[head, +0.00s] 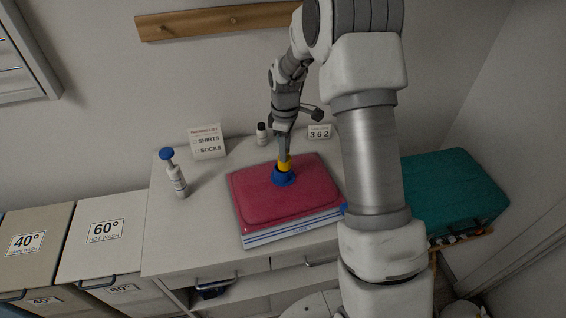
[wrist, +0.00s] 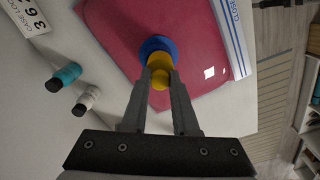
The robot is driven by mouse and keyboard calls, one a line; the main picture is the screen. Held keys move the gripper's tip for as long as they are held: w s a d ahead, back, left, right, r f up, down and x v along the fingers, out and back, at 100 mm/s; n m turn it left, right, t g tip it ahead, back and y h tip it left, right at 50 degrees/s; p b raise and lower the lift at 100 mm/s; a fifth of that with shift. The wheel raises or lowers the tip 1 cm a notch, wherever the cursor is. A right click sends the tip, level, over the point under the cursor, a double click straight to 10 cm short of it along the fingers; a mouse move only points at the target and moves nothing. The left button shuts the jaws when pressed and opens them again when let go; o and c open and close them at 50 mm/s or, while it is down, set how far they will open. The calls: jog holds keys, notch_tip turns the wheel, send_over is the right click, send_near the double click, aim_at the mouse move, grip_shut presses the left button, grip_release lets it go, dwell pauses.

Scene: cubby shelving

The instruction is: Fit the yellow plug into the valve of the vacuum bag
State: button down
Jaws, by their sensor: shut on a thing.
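The vacuum bag (head: 268,202) is a flat, filled red bag with a white, blue-striped closing strip along its front edge. It lies on the counter. Its round blue valve (head: 284,180) stands on top; it also shows in the wrist view (wrist: 157,46). The yellow plug (head: 284,163) is at the valve, and in the wrist view (wrist: 159,67) it sits between my fingers. My gripper (head: 284,154) points down above the valve and is shut on the plug. The plug's lower end meets the blue valve in the picture; how deep it sits I cannot tell.
A packing-list card (head: 207,142), a small dark-capped bottle (head: 262,134) and a number card (head: 319,132) stand behind. A teal case (head: 452,190) is at right. The counter's left front is clear.

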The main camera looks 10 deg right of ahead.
jog(key=shift+w+a+f, duration=0.2)
jog(key=shift+w+f, duration=0.1)
jog(key=shift+f, duration=0.15)
jog(key=shift+f+b, duration=1.15)
jog(key=shift+f, duration=0.6)
jog(key=shift+f, duration=0.1)
jog(key=shift+f, duration=0.15)
jog(key=c, duration=0.7)
grip_release()
